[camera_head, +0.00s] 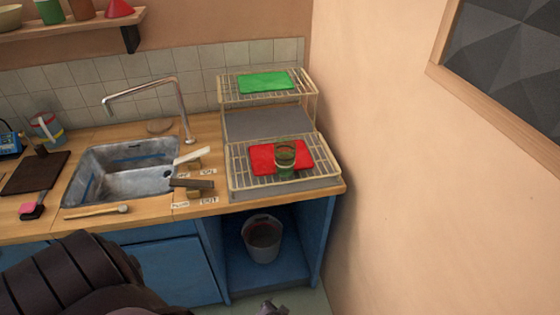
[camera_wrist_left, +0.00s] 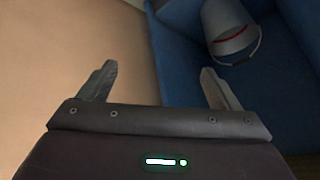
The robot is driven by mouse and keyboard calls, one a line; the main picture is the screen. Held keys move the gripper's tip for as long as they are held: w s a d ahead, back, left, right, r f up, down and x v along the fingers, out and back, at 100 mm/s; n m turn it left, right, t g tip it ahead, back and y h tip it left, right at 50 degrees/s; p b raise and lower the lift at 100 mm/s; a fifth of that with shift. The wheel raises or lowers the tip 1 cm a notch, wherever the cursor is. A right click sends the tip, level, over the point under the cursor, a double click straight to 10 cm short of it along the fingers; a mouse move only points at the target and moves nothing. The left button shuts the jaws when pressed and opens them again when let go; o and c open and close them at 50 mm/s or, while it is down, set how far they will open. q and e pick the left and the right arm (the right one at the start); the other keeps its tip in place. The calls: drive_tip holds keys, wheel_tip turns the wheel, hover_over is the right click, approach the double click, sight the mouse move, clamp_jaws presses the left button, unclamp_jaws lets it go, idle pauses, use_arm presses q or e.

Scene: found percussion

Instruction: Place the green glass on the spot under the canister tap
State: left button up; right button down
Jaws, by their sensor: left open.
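The green glass (camera_head: 285,155) stands upright on a red mat (camera_head: 262,158) on the lower wire rack, right of the sink. It is see-through. I cannot make out a canister with a tap or a marked spot under one. My left gripper (camera_wrist_left: 158,69) is open and empty in the left wrist view, with the blue cabinet and bucket beyond it. It is well away from the glass, which that view does not show. In the head view my left arm enters at the lower left. My right gripper is not in view.
The wire rack (camera_head: 240,182) has an upper tier with a green mat (camera_head: 266,82). A sink (camera_head: 125,172) with a tall faucet (camera_head: 183,115) is left of it. Small labelled blocks lie between. A bucket (camera_head: 262,240) stands in the open cabinet below. A wall bounds the right.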

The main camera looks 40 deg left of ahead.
use_arm(q)
drive_tip(key=w+a+r+n+t+y, duration=0.2)
drive_tip(key=w+r+t+y, duration=0.15)
drive_tip(key=w+r, duration=1.1)
drive_tip(key=n+t+y+b, duration=0.1)
drive_tip(key=n+y+b, duration=0.1)
drive_tip(key=n+y, duration=0.65)
approach(283, 140)
drive_tip(key=shift+n, duration=0.25)
drive_tip(key=p+x, duration=0.3)
drive_tip(key=x, duration=0.3)
drive_tip(key=shift+w+a+r, duration=0.15)
drive_tip(key=shift+a, duration=0.2)
drive_tip(key=shift+w+a, duration=0.15)
drive_tip(key=c, duration=1.7)
